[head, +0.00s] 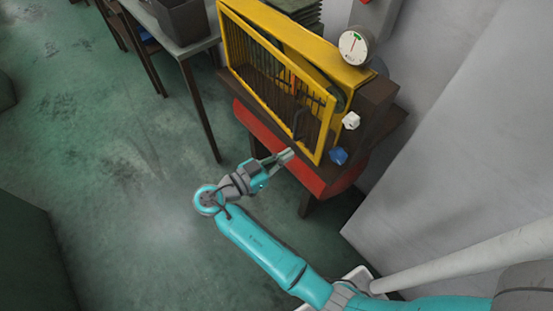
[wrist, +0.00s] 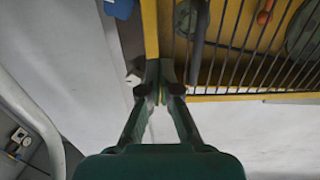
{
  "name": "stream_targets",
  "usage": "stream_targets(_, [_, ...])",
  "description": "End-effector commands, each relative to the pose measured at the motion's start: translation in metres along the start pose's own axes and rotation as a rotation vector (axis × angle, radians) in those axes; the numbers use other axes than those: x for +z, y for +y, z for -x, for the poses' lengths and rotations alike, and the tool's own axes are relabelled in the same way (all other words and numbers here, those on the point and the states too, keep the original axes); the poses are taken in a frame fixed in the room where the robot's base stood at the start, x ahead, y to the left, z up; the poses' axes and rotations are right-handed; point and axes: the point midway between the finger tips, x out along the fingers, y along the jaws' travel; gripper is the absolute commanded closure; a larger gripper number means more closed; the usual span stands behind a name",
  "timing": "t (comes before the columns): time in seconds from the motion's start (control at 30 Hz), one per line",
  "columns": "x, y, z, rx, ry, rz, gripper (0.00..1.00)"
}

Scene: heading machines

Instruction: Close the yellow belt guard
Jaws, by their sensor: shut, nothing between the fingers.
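The yellow belt guard (head: 320,135) is a framed door with dark bars on the front of the machine. It stands ajar: a gap at its right side shows part of a green wheel (head: 338,97) behind it. A dark upright handle (head: 299,122) is near its right edge. My gripper (head: 287,155) is shut and empty, low in front of the guard's lower right part. In the wrist view my fingertips (wrist: 160,88) are together at the guard's yellow edge (wrist: 151,35), with the handle (wrist: 198,42) just to the right. I cannot tell whether they touch the guard.
A white knob (head: 351,120) and a blue knob (head: 338,156) are right of the guard. A round gauge (head: 354,46) is above. The machine's red base (head: 270,143) lies below. A table with a dark bin (head: 184,18) stands left. A grey wall (head: 455,140) is right. The left floor is clear.

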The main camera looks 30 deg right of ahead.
Motion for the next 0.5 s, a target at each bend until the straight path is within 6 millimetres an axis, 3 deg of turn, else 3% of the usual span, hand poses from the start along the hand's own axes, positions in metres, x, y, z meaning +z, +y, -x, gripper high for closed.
stream_targets(0.3, [0.0, 0.001, -0.059, 0.003, 0.0, 0.001, 1.0])
stream_targets(0.5, [0.0, 0.0, -0.081, 0.002, 0.001, 0.0, 1.0])
